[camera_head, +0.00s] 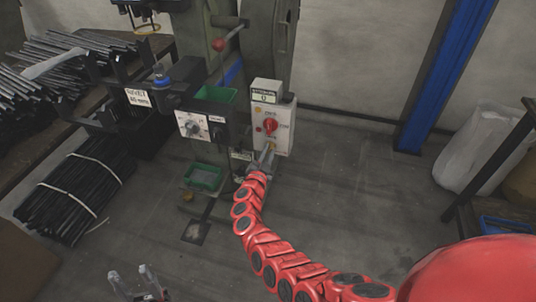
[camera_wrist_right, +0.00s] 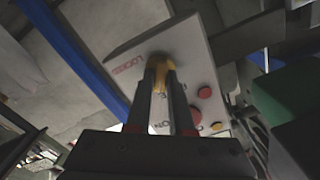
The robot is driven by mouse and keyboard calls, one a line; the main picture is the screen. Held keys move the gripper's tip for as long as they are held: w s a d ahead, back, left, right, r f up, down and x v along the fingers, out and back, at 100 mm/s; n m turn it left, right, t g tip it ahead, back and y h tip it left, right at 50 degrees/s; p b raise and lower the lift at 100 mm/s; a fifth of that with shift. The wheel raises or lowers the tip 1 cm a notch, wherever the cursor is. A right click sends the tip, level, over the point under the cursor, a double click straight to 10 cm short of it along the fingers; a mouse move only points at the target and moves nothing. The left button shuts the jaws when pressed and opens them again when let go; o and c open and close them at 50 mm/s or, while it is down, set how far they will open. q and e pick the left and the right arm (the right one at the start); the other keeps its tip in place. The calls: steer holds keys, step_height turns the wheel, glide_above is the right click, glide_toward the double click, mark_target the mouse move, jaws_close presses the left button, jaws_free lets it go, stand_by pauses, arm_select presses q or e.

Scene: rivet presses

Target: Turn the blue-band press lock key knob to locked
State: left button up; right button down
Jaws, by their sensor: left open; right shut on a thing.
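My right gripper (camera_head: 267,150) reaches the lower part of this box. In the right wrist view its two fingers (camera_wrist_right: 160,85) are closed around a yellow key knob (camera_wrist_right: 162,76) on the pale panel (camera_wrist_right: 190,55). Red lettering that appears to read LOCKED (camera_wrist_right: 130,67) is left of the knob. The fingers hide part of the knob, so its exact angle is unclear. My left gripper (camera_head: 137,276) is open and empty at the bottom left, above the floor.
The green press column (camera_head: 263,50) stands behind the box, with a red-ball lever (camera_head: 219,44). A second panel (camera_head: 200,128) and a green tray (camera_head: 204,177) are to the left. Bundled black rods (camera_head: 75,192) lie further left. The floor (camera_head: 345,190) right of the press is clear.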

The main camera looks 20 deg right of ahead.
steer(key=m, duration=0.1)
steer(key=m+b, duration=0.1)
steer(key=m, duration=0.1)
steer(key=shift+s+f+b, duration=0.1)
steer(key=shift+f+b, duration=0.2)
steer(key=shift+f, duration=0.05)
steer(key=m+b, duration=0.2)
steer(key=shift+m, duration=0.3)
steer(key=m+b, duration=0.2)
steer(key=m, duration=0.2)
steer(key=shift+f+b, duration=0.1)
steer(key=shift+b, duration=0.3)
steer(key=shift+m+b, duration=0.7)
steer(key=shift+m, duration=0.3)
steer(key=shift+r, duration=0.2)
steer(key=c, duration=0.8)
jaws_free()
